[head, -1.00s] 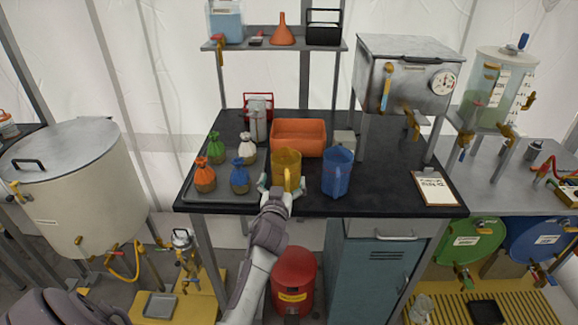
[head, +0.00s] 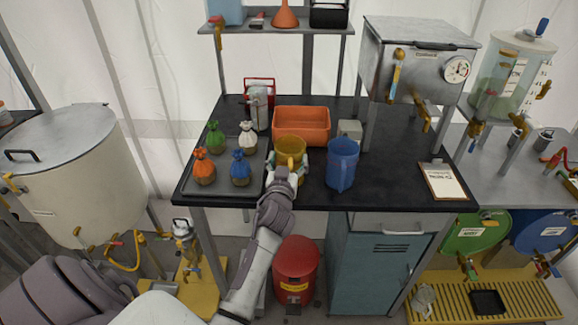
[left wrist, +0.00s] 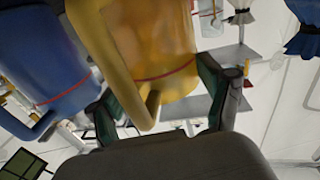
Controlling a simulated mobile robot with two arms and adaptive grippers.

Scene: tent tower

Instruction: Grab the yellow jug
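The yellow jug (head: 291,146) stands upright on the black tabletop, left of the blue jug (head: 342,165). My left gripper (head: 286,166) is at the jug's near side, with a finger on each side of it. In the left wrist view the yellow jug (left wrist: 165,45) fills the middle, its handle pointing towards my palm. The fingers of the left gripper (left wrist: 165,105) flank it. The right finger looks very close to the wall; whether both press on it I cannot tell. My right gripper is not in view.
An orange bin (head: 301,125) stands just behind the yellow jug. A tray (head: 222,188) with several tied sacks lies to the left. A clipboard (head: 442,181) lies at the right edge. A metal tank (head: 415,60) stands on legs at the back right.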

